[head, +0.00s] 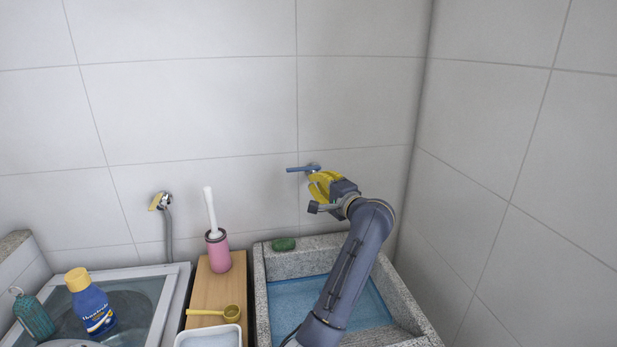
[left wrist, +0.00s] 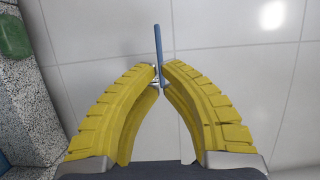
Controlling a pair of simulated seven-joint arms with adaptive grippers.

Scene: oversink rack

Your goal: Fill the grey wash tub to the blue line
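A speckled grey stone tub (head: 263,300) stands in the corner, with a pale blue surface inside that looks like water. I cannot make out a separate blue line. Above it on the tiled wall is a tap with a blue lever (head: 299,169), which points left. The lever also shows in the left wrist view (left wrist: 158,42). My left gripper (head: 316,182) is at the lever; in the left wrist view its yellow fingertips (left wrist: 160,68) are close together, one on each side of the lever. My left arm hides part of the tub. My right gripper is out of view.
A green sponge (head: 284,244) lies on the tub's back rim. A wooden board (head: 207,291) bears a pink brush holder (head: 218,254), yellow scoop (head: 231,313) and white tray (head: 208,338). Left is a grey-rimmed basin (head: 172,310) with a blue bottle (head: 92,305); a brass tap (head: 160,201) is above.

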